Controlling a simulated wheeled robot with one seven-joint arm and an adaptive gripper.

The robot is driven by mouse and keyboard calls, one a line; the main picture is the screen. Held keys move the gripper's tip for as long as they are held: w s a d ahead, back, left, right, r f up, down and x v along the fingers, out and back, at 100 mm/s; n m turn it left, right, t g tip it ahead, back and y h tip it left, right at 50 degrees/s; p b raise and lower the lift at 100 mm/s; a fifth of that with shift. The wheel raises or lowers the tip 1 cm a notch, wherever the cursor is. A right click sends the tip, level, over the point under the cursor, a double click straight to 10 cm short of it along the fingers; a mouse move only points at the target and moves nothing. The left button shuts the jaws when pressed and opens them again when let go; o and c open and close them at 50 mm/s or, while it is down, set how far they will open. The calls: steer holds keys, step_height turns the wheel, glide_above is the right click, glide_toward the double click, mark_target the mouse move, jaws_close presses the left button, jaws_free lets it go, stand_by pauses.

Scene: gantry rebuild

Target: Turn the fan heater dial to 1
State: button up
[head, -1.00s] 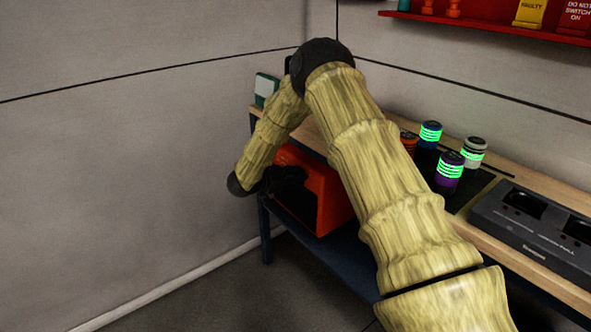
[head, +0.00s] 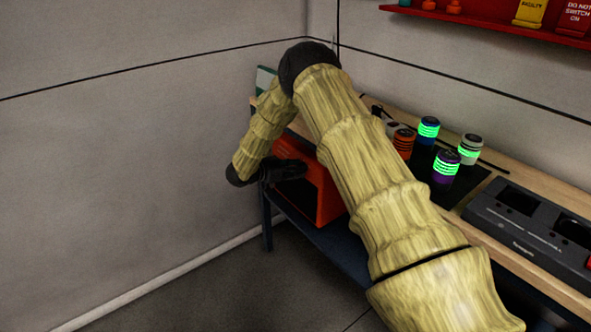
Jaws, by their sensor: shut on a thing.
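The fan heater is an orange-red box (head: 328,196) with a dark front, on the blue shelf under the workbench. My arm crosses in front of its upper right part. My black gripper (head: 288,171) is at the upper part of the heater's front, seen from behind and the side. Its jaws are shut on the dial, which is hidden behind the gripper. The dial's marks and setting cannot be read.
The wooden workbench (head: 535,271) runs along the right wall. Several banded canisters, one of them purple (head: 445,172), stand on it by a dark charger unit (head: 530,232). A red shelf (head: 480,20) hangs above. The left wall is close to my wrist; the floor in front is clear.

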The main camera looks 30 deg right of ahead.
steer(key=shift+a+f, duration=0.1)
steer(key=o, duration=1)
steer(key=v, duration=1.2)
